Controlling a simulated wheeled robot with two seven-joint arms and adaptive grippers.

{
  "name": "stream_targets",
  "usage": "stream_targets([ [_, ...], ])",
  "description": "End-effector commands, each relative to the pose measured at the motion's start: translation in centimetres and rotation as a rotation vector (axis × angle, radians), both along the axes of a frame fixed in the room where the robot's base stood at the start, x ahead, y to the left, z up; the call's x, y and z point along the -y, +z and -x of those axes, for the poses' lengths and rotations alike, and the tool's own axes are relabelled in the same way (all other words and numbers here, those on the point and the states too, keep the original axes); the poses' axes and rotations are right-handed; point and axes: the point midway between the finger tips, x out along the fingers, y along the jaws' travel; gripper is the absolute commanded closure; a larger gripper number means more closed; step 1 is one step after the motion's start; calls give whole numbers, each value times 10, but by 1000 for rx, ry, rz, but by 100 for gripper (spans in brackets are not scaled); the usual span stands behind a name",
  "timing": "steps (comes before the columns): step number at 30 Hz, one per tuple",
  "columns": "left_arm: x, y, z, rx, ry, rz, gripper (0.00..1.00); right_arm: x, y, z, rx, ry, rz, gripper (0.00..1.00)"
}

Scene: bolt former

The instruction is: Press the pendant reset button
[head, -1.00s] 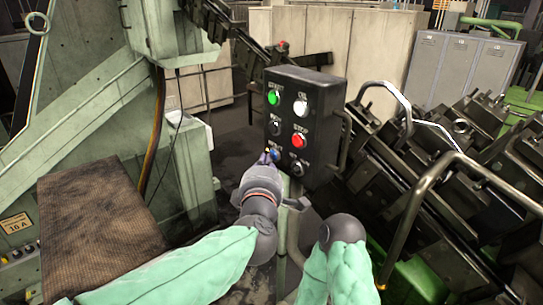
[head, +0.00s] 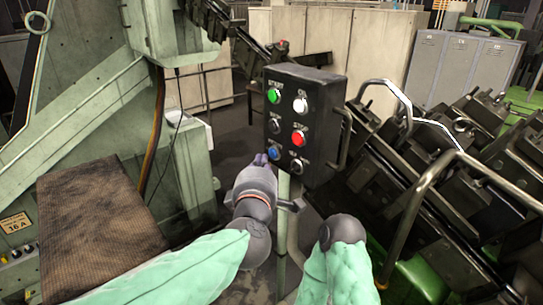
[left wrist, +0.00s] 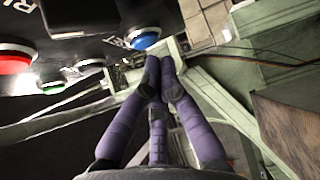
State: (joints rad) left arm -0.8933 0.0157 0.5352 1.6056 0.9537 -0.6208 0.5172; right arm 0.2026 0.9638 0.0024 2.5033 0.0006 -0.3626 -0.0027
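The black pendant box (head: 310,125) stands on a green post in the middle of the head view. It carries green, white, red, black and blue buttons. The blue button (head: 275,154) is at its lower left; its label is too small to read for certain. The blue button also shows at the top of the left wrist view (left wrist: 145,38). My left gripper (head: 262,160) is just left of and slightly below the blue button, apart from it. Its purple fingers are drawn together and empty in the left wrist view (left wrist: 160,72). My right gripper is out of view.
A bent metal rail (head: 430,200) and dark machinery (head: 460,135) stand to the right. A green machine (head: 85,110) and a brown textured panel (head: 95,225) are to the left. A handle (head: 346,135) sticks out from the pendant's right side.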

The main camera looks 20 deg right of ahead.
Motion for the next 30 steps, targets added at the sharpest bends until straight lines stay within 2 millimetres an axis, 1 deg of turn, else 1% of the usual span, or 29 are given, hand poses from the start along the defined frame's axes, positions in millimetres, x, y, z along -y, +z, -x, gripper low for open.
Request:
stream_targets([
  [8, -1, 0, 0, 0, 1, 0, 100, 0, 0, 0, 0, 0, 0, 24],
  [11, -4, 0, 1, 0, 1, 0, 100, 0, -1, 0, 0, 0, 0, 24],
  [24, -40, -1, 14, 0, 2, 0, 100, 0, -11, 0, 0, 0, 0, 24],
  [30, -48, 0, 17, -1, 1, 0, 100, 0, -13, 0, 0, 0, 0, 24],
])
